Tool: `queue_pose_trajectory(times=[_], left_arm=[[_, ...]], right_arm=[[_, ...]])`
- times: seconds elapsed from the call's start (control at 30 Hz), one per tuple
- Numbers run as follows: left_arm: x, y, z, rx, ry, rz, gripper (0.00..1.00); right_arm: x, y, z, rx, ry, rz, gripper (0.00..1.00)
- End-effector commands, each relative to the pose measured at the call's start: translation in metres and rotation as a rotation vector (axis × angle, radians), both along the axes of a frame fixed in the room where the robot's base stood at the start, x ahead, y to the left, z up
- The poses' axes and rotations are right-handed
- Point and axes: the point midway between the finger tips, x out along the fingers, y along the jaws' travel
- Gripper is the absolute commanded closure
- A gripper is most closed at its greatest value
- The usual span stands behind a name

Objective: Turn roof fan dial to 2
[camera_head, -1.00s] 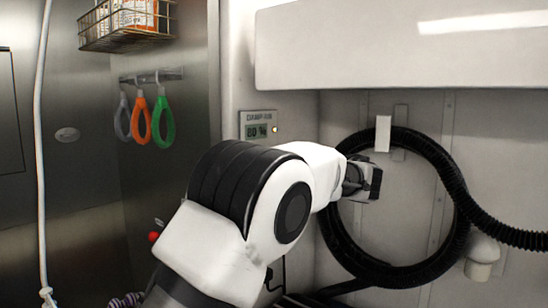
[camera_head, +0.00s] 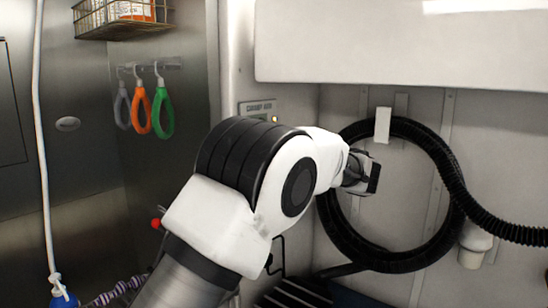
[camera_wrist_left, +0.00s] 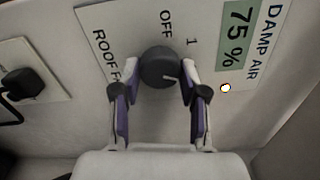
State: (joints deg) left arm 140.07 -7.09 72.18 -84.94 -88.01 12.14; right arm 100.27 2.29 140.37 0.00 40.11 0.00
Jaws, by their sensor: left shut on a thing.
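The roof fan dial (camera_wrist_left: 157,66) is a dark round knob on a pale panel in the left wrist view. A short white mark on it points right and slightly down in that picture. "OFF" stands above the dial and "1" to the upper right; "ROOF F" at left is partly covered. No "2" is visible. My left gripper (camera_wrist_left: 158,88) is shut on the dial, one purple-lined finger on each side. In the head view my left arm hides the dial and the fingers. My right gripper is in neither view.
The DAMP AIR display (camera_wrist_left: 236,35) reads 75 %, with a lit lamp (camera_wrist_left: 226,88) beside it. A black plug (camera_wrist_left: 22,83) sits in a socket at left. A coiled black hose (camera_head: 440,160) hangs on the right wall. Coloured loops (camera_head: 141,108) hang at left.

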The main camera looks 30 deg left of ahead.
Motion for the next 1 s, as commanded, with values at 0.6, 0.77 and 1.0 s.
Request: queue_pose_trajectory(times=[0.6,0.77,1.0], left_arm=[[0.000,-0.011,0.001,0.003,-0.002,-0.002,0.33],[-0.003,-0.043,0.000,0.003,-0.002,-0.004,0.33],[-0.005,-0.074,-0.001,0.000,0.000,-0.001,0.33]], right_arm=[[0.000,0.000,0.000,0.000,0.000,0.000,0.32],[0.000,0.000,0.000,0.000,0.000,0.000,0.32],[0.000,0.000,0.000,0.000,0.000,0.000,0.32]])
